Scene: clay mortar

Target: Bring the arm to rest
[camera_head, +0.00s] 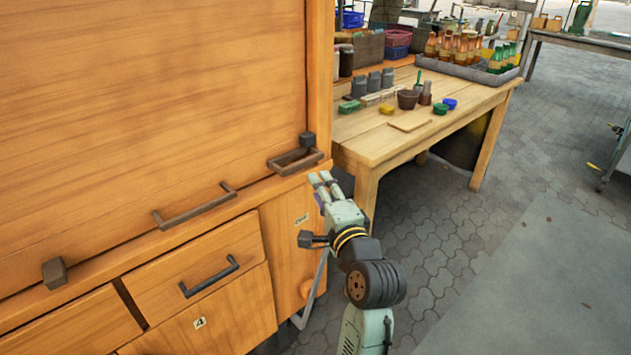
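My arm reaches up from the bottom of the head camera view, beside the right edge of the wooden cabinet (120,110). My gripper (321,178) is in front of the cabinet's right corner, just below and right of a small dark open-topped tray (290,165) on the ledge. Its two pale fingers lie close together. I cannot tell whether they are open or shut, or whether they touch the cabinet. No object shows clearly between the fingertips.
A wooden table (375,145) behind holds pots, a board (411,122) and a grey tray (460,70) of bottles. Drawer handles (208,277) and a long bar handle (195,206) jut from the cabinet.

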